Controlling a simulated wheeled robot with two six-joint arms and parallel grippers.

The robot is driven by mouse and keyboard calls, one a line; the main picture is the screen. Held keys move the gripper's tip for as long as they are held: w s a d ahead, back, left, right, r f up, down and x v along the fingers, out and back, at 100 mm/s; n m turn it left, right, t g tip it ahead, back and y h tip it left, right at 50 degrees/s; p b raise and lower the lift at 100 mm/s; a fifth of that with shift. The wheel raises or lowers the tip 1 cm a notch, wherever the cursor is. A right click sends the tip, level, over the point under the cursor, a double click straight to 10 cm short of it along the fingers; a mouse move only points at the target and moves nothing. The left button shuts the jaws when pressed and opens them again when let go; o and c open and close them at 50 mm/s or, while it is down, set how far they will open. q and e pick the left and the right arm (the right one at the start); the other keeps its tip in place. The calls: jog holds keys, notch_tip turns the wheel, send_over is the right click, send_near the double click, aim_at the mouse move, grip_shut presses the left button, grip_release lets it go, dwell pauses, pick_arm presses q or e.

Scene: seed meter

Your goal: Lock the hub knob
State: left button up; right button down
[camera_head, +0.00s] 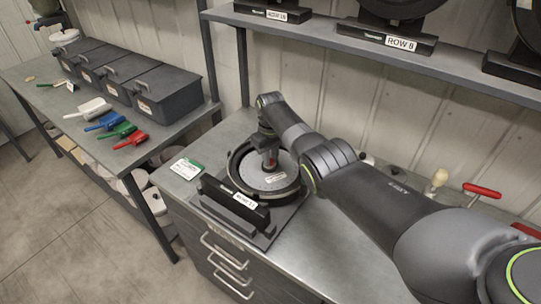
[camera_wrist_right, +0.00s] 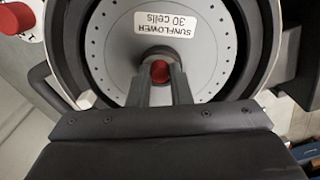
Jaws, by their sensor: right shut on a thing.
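The seed meter (camera_head: 237,204), labelled ROW 11, stands on the metal bench. Its round housing holds a grey seed disc (camera_head: 285,182), which also shows in the right wrist view (camera_wrist_right: 112,50) with a label reading SUNFLOWER 30 cells. The red hub knob (camera_wrist_right: 160,71) is at the disc's centre. My right gripper (camera_head: 270,162) reaches down over the hub, and in the right wrist view its fingers (camera_wrist_right: 160,82) are shut on the knob from both sides. The knob's lower part is hidden by the fingers. My left gripper is not in view.
A side table carries dark bins (camera_head: 170,92) and coloured scoops (camera_head: 130,139). A shelf above holds other meters, one labelled ROW 9 (camera_head: 400,40). A red-handled tool (camera_head: 482,190) lies behind my right arm.

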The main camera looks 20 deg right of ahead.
aim_at(271, 160)
jog(key=shift+w+r+m, duration=0.1)
jog(key=shift+m, duration=0.4)
jog(key=c, duration=1.3)
grip_release()
jog(key=shift+r, duration=0.35)
notch_tip(271, 160, up, 17)
jog(key=shift+f+b, duration=0.15)
jog(key=shift+b, duration=1.05)
